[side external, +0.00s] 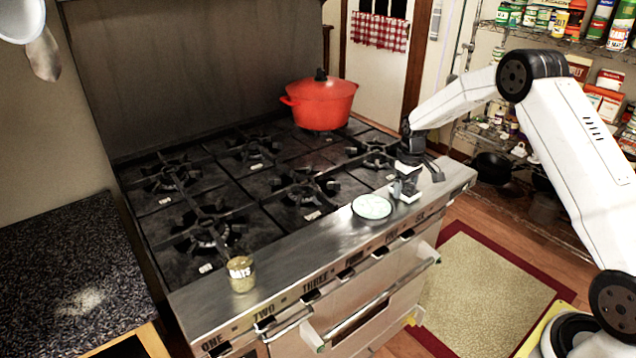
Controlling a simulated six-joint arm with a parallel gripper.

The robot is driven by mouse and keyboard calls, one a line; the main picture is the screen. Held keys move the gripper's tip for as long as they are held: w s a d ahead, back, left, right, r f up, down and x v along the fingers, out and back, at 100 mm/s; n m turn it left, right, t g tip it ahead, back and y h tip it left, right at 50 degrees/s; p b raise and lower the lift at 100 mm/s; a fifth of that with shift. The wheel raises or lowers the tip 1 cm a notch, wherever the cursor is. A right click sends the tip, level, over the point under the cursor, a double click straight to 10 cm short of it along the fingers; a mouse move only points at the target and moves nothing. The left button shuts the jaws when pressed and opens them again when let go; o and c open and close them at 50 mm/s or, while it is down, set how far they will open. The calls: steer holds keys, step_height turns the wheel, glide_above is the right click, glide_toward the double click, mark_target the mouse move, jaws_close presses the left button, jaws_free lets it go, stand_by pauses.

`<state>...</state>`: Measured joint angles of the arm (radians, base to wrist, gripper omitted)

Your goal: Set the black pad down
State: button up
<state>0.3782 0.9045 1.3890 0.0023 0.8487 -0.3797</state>
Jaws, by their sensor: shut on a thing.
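My gripper (405,190) is low over the right part of the stove's steel front ledge (330,240), just right of a pale green round dish (371,207). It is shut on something. A small dark patch (409,184) shows between its pale fingers, and this may be the black pad. The pad's outline is too small and too covered by the gripper to make out. I cannot tell whether it touches the ledge.
A red lidded pot (322,103) stands on the back right of the stove. Black burner grates (300,187) cover the stove top. A jar labelled oats (241,274) stands on the ledge at left. The ledge between jar and dish is clear.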

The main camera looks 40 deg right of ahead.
steer(key=shift+f, duration=0.2)
steer(key=o, duration=1)
steer(key=shift+r, duration=0.15)
step_height(320, 180, up, 12)
stand_by(0.7)
steer(key=s+a+f+t, duration=0.1)
steer(key=s+a+f, duration=0.1)
steer(key=s+a, duration=0.8)
steer(key=s+a+f+t, duration=0.1)
steer(key=s+a, duration=0.9)
steer(key=s, duration=0.2)
steer(key=shift+s+f+t, duration=0.2)
steer(key=shift+f+t, duration=0.1)
steer(key=shift+f, duration=0.05)
